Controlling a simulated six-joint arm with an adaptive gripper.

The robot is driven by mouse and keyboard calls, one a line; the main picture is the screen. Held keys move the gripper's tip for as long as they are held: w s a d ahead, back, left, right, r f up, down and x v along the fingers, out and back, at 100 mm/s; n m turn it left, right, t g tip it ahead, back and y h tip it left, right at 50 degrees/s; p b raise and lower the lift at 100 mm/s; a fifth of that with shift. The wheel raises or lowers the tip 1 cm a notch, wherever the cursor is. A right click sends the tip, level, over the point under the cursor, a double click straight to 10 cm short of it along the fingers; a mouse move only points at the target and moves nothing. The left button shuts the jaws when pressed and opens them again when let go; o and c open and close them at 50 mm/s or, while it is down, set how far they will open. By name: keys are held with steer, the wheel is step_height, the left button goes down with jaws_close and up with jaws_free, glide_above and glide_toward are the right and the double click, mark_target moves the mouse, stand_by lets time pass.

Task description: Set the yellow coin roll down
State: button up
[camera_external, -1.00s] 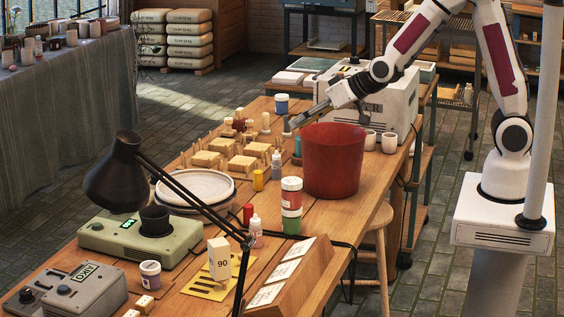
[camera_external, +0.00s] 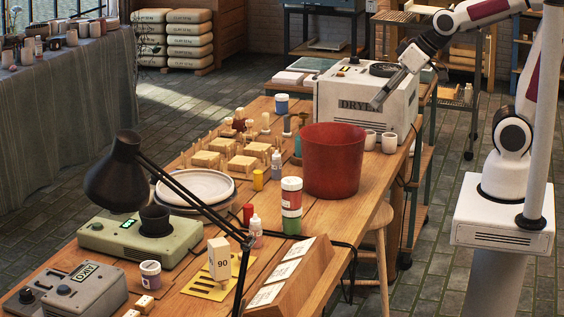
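The fingers point down and to the left. I see nothing between them, but the view is too small to tell whether they are open or shut.
A large red bucket (camera_external: 332,162) stands between the yellow cylinder and my gripper's side of the table. The white dryer (camera_external: 352,108) and two small cups (camera_external: 388,142) are behind it. Wooden blocks with pegs (camera_external: 242,164), bottles and a black lamp (camera_external: 112,185) crowd the table.

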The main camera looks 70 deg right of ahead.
steer(key=s+d+g+h, duration=0.1)
steer(key=s+d+g, duration=0.1)
steer(key=s, duration=1.1)
steer(key=shift+s+d, duration=0.2)
steer(key=shift+d, duration=0.4)
